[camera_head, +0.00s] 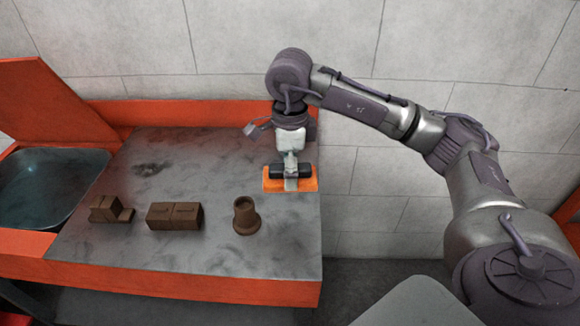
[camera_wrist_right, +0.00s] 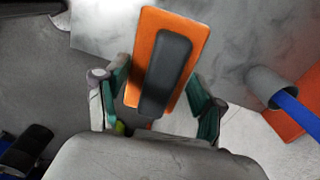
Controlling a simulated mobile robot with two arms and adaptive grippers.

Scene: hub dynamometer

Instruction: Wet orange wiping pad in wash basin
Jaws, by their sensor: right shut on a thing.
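The orange wiping pad (camera_head: 273,185) with its dark grip is at the right end of the grey worktop. In the right wrist view the pad (camera_wrist_right: 150,52) lies between my fingers. My right gripper (camera_head: 290,170) points down and is shut on the pad's dark grip. Whether the pad touches the worktop or hangs just above it, I cannot tell. The wash basin (camera_head: 52,190), a dark tub that seems to hold water, is at the far left, well away from the pad. My left gripper is not in view.
On the worktop (camera_head: 205,155) stand a stepped brown block (camera_head: 108,208), a brown double block (camera_head: 173,216) and a flanged brown cylinder (camera_head: 246,217) in a row near the front. An orange panel (camera_head: 40,98) rises behind the basin. The worktop behind the row is clear.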

